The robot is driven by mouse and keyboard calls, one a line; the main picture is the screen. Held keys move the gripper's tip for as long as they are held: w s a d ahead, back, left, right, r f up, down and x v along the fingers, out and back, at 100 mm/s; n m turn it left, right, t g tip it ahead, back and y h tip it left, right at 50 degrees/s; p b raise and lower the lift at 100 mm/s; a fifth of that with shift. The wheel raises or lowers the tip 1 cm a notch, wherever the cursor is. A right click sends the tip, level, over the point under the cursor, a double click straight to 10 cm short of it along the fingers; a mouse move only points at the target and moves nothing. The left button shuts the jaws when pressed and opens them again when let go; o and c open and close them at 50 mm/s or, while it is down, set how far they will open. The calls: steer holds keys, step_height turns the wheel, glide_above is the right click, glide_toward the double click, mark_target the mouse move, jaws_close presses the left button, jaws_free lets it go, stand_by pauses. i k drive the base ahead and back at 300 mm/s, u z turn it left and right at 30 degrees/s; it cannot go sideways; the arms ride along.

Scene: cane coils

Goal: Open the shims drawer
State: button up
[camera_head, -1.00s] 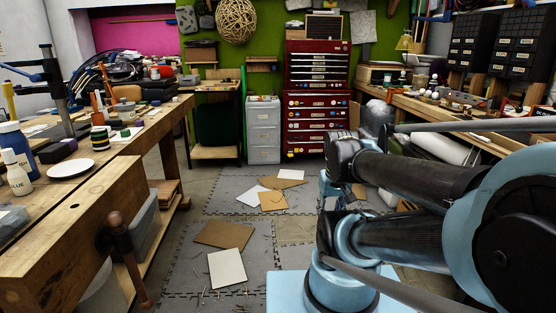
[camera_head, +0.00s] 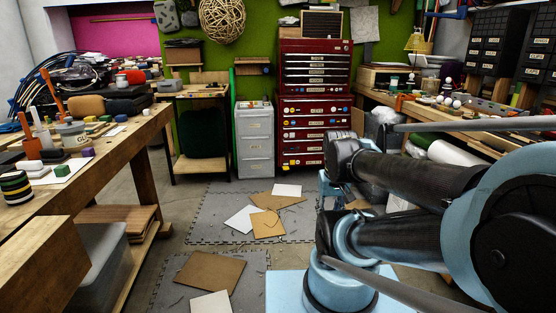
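No drawer label is legible as shims in this view. A red tool chest (camera_head: 315,62) stands at the back against the green wall, with several shut, labelled drawers in an upper and a lower section. A grey cabinet (camera_head: 255,140) with three shut, labelled drawers stands just left of it. Black drawer units (camera_head: 491,47) with small labelled drawers stand on the right bench. My arm is folded across the lower right of the view, well short of all these drawers. My gripper cannot be made out, and the arm hides part of the floor right of the chest.
The left workbench (camera_head: 150,122) holds tape, blocks and tools, with a grey bin (camera_head: 100,262) below. The right bench (camera_head: 385,97) runs along the wall. Brown and white sheets (camera_head: 208,272) lie on the floor mats (camera_head: 205,213). The floor before the grey cabinet is mostly clear.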

mark_target(285, 64)
steer(key=i, duration=2.9)
steer(key=z, duration=0.4)
